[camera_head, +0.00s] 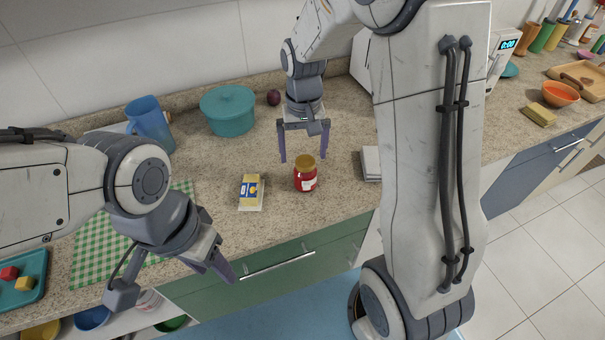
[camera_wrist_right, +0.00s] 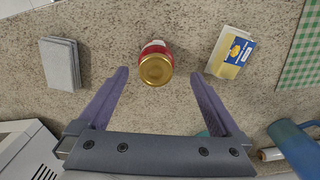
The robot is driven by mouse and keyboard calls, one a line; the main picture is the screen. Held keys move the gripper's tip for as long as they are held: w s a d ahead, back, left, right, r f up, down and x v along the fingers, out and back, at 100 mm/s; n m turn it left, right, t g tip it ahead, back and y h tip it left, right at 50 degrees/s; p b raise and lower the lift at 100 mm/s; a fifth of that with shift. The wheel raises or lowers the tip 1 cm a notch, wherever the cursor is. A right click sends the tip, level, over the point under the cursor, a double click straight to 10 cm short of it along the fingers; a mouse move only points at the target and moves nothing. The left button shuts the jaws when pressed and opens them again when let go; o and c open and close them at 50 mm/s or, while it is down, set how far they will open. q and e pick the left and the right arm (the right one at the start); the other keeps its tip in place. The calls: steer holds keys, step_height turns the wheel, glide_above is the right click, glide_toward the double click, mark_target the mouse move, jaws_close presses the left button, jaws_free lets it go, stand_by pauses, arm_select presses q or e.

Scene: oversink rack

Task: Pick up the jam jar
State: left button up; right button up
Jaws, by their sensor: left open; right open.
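The jam jar (camera_head: 306,179) is red with a gold lid and stands upright on the granite counter near its front edge. In the right wrist view the jam jar (camera_wrist_right: 156,66) shows lid-first, ahead of and between the spread fingers. My right gripper (camera_head: 304,157) is open and empty, pointing down just behind and above the jar; its fingers also frame the right wrist view (camera_wrist_right: 160,82). It does not appear to touch the jar. My left gripper (camera_head: 180,285) is open and empty at the lower left, over the counter's front edge.
A yellow-and-blue packet (camera_head: 251,192) lies left of the jar. A grey folded item (camera_head: 371,163) lies to its right. A teal pot (camera_head: 228,110), a blue jug (camera_head: 150,123) and a dark round fruit (camera_head: 273,97) stand behind. A green checked cloth (camera_head: 95,250) lies at left.

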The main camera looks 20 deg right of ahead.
mark_target(304, 163)
step_height(304, 163, down, 4)
steer(key=shift+f, duration=0.2)
steer(key=f, duration=0.2)
steer(key=f+p, duration=0.1)
steer(key=f, duration=0.1)
steer(key=shift+d, duration=0.35)
steer(key=shift+f, duration=0.6)
steer(key=shift+w, duration=0.1)
jaws_close()
steer(key=shift+r, duration=0.1)
